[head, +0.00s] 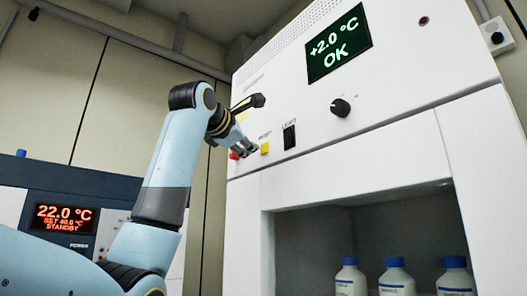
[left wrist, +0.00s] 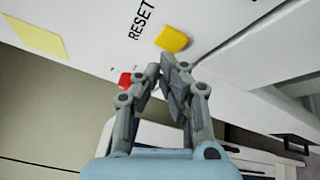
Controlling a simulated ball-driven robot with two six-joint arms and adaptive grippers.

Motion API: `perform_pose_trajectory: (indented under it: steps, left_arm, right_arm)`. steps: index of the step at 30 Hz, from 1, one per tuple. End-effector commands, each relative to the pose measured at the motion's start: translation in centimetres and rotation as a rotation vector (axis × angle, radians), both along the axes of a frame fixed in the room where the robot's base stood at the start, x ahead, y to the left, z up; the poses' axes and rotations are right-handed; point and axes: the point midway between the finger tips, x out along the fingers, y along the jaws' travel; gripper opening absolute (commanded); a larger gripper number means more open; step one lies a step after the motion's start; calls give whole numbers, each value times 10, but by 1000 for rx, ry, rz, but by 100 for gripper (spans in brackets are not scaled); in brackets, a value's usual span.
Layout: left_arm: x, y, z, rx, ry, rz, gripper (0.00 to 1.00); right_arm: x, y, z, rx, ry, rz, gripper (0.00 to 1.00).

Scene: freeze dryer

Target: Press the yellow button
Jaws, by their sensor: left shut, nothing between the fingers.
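The yellow button (head: 265,148) is a small square on the white front panel of the freeze dryer (head: 300,103). In the left wrist view the yellow button (left wrist: 174,39) sits beside the word RESET, just beyond the fingertips. My left gripper (head: 253,147) is shut and empty, with its tips just left of the button in the head view. In the left wrist view my left gripper (left wrist: 161,66) points toward the panel; a small gap shows between tips and button in the picture, but I cannot tell the depth. My right gripper is not in view.
A red button (left wrist: 125,79) lies close to the fingers, left of the yellow one. A black light switch (head: 289,136) and black knob (head: 340,107) are to the right. The display (head: 338,43) reads +2.0 °C OK. Bottles (head: 397,279) stand in the opening below.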

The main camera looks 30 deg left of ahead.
Motion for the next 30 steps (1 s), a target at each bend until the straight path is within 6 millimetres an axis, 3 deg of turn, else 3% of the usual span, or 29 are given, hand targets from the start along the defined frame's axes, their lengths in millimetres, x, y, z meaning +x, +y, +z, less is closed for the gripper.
perform_pose_trajectory:
  steps: [11, 24, 30]
  left_arm:
    - [-4, 2, 0, 0, -2, 0, 0]
    - [-42, 18, -1, 0, -3, 1, 0]
    - [-47, 19, 0, -1, -1, -1, 0]
  right_arm:
    - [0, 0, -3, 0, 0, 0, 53]
    - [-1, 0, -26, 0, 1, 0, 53]
    - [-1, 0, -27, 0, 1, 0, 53]
